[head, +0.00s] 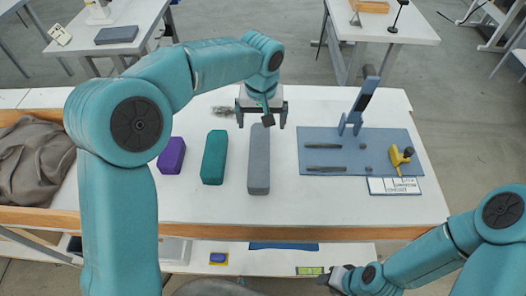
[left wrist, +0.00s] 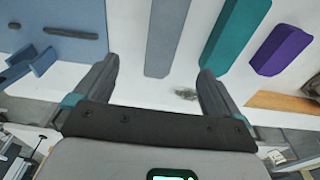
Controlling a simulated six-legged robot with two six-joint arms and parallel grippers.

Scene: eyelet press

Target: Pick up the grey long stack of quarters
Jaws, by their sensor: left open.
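The grey long stack of quarters (head: 259,170) is a long grey block lying on the white table, pointing away from me. It also shows in the left wrist view (left wrist: 166,35), its end nearest the gripper between the lines of the two fingers. My left gripper (head: 262,122) is open over the far end of the grey block, with a finger to each side. In the wrist view the fingers (left wrist: 157,75) are apart with nothing between them. I cannot tell its height over the block. My right gripper (head: 338,279) is low at the bottom, beyond the table's front edge; its jaws are unclear.
A teal block (head: 214,157) and a purple block (head: 171,156) lie left of the grey one. A blue mat (head: 345,163) with dark bars, a blue upright stand (head: 359,104) and a yellow-handled tool (head: 398,158) is at right. Brown cloth (head: 32,160) lies far left.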

